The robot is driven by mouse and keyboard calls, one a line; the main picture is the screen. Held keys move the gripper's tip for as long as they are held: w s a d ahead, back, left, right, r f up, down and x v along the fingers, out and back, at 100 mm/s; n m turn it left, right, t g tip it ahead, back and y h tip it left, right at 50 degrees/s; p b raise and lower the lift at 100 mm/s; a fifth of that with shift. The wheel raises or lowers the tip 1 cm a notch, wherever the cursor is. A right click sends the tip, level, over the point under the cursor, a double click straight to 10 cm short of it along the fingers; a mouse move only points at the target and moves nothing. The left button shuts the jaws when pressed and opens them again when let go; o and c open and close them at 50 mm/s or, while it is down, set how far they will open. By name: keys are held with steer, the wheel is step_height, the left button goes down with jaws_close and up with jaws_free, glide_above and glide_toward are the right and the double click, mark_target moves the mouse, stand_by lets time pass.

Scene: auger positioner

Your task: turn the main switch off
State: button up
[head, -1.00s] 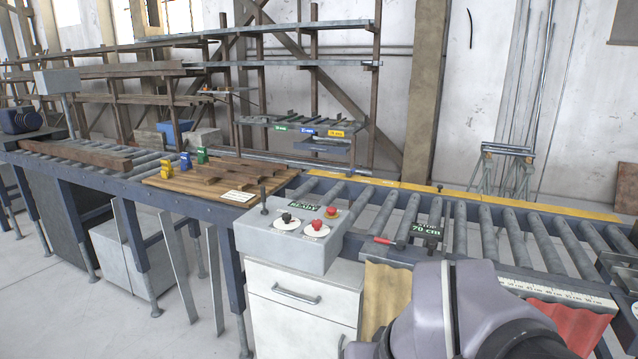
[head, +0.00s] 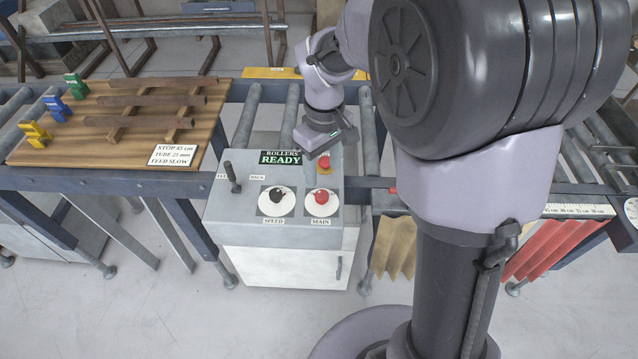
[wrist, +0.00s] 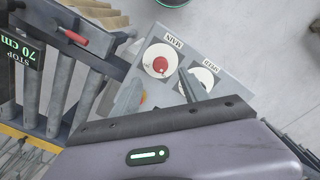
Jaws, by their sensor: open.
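The main switch (head: 322,197) is a red knob on a white round plate labelled MAIN, on the sloped top of a grey control box (head: 225,205). In the wrist view the red main switch (wrist: 159,66) is unobstructed and sits just beyond my fingers. My gripper (head: 328,150) is open and empty. It hangs over the far right part of the box, behind and above the switch, apart from it. The display reads ROLLERS READY (head: 281,158). The pointer's exact setting is too small to tell.
A black speed knob (head: 277,195) is left of the main switch. A red button on yellow (head: 324,162) stands behind it, close below my gripper. A black lever (head: 232,178) is at the box's left. A wooden board with tubes (head: 70,150) lies further left.

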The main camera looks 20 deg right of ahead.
mark_target(322, 194)
step_height(322, 194, down, 8)
steer(key=shift+b, duration=0.85)
steer(key=shift+w+a+f, duration=0.1)
steer(key=shift+w+f, duration=0.1)
steer(key=shift+f, duration=0.25)
jaws_close()
